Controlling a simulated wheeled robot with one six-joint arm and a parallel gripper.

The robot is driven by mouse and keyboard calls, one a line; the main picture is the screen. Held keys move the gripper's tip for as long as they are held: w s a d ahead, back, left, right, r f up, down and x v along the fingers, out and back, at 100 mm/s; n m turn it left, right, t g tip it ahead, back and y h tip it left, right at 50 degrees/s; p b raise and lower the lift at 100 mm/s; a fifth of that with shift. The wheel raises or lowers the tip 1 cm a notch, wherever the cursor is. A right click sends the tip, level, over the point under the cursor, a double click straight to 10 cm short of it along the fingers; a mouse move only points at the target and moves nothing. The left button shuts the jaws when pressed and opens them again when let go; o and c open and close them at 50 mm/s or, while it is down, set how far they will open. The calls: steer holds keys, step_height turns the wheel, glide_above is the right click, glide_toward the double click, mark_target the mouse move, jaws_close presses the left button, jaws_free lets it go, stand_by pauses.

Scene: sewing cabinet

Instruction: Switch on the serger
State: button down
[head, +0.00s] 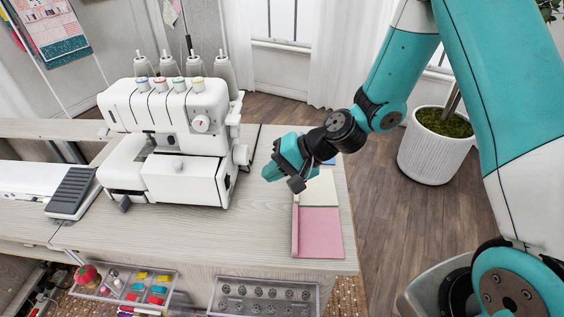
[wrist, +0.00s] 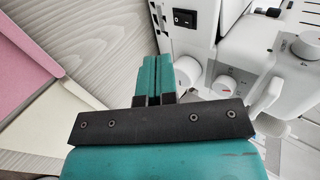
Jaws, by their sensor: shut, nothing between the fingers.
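The white serger (head: 165,140) stands on the wooden cabinet top, left of centre in the head view. It also fills the upper right of the wrist view (wrist: 230,55). A black rocker power switch (wrist: 185,18) is set in its side panel, at the top of the wrist view. The head view does not show this switch. My teal gripper (head: 271,173) is to the right of the serger, above the cabinet top. In the wrist view my gripper (wrist: 152,60) has its fingers together and empty, pointing toward the serger's side, just below the switch in the picture.
Pink and cream fabric (head: 319,230) lies at the right end of the cabinet top (head: 200,245). A black foot pedal (head: 72,190) is at the left. Open drawers with bobbins (head: 262,300) and clips (head: 125,285) are below. A potted plant (head: 435,150) stands on the floor at right.

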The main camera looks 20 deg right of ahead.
mark_target(229, 182)
steer(key=x, duration=0.3)
steer(key=shift+a+f, duration=0.25)
steer(key=shift+a, duration=0.05)
steer(key=shift+w+a+r+p, duration=0.1)
steer(key=shift+w+a+p, duration=0.2)
steer(key=shift+a, duration=0.3)
steer(key=shift+w+a+r+p, duration=0.1)
steer(key=shift+w+a+p, duration=0.15)
steer(key=shift+a, duration=0.35)
steer(key=shift+w+a, duration=0.35)
steer(key=shift+a, duration=0.3)
